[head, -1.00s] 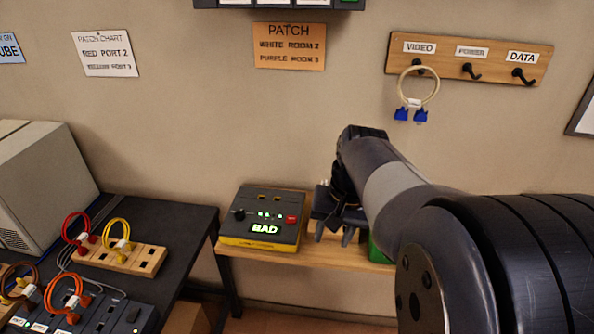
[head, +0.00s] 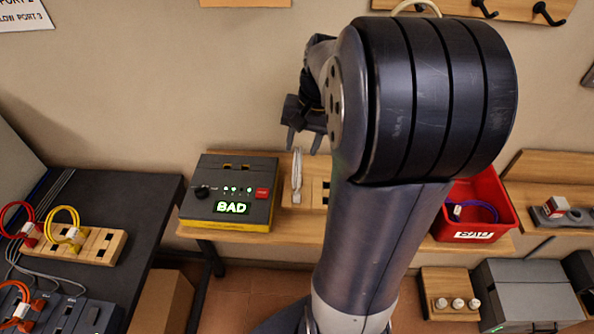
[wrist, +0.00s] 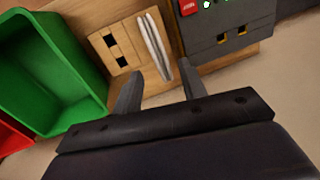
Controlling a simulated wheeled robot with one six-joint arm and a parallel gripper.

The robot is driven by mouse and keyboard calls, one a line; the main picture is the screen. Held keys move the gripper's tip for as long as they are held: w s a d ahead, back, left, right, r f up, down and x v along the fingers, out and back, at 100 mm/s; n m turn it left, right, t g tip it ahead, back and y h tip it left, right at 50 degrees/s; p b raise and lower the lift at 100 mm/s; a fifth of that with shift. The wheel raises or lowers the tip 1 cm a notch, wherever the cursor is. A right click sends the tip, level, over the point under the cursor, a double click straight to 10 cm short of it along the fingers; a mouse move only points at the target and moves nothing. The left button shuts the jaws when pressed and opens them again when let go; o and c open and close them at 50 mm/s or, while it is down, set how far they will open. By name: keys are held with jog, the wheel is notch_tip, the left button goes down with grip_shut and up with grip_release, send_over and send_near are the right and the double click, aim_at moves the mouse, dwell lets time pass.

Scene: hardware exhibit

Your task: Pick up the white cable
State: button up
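A white cable (head: 297,175), a narrow loop standing upright, is at a light wooden socket block (head: 320,194) on the shelf, just right of the tester. It also shows in the wrist view (wrist: 154,46), ahead of and roughly between my fingertips. My gripper (head: 303,145) is above and behind the cable in the head view, apart from it. In the wrist view my gripper (wrist: 159,70) has its two fingers spread with nothing held between them. The cable's lower end is hard to make out. A cream loop (head: 415,10) hangs on the wall rack, mostly hidden by my arm.
The tester (head: 230,192) reading BAD stands close left of the cable. A green bin (wrist: 50,75) is on the block's other side, hidden in the head view. A red bin (head: 478,207) is farther right. A dark table (head: 115,190) with colored cables is at left.

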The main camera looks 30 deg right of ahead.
aim_at(298, 151)
jog(key=f, duration=0.1)
jog(key=a+f, duration=0.1)
jog(key=f+p, duration=0.1)
jog(key=f, duration=0.1)
jog(key=shift+w+a, duration=0.15)
jog(key=shift+w, duration=0.1)
jog(key=shift+w+f, duration=0.1)
jog(key=shift+f, duration=0.5)
jog(key=shift+c, duration=0.4)
grip_shut()
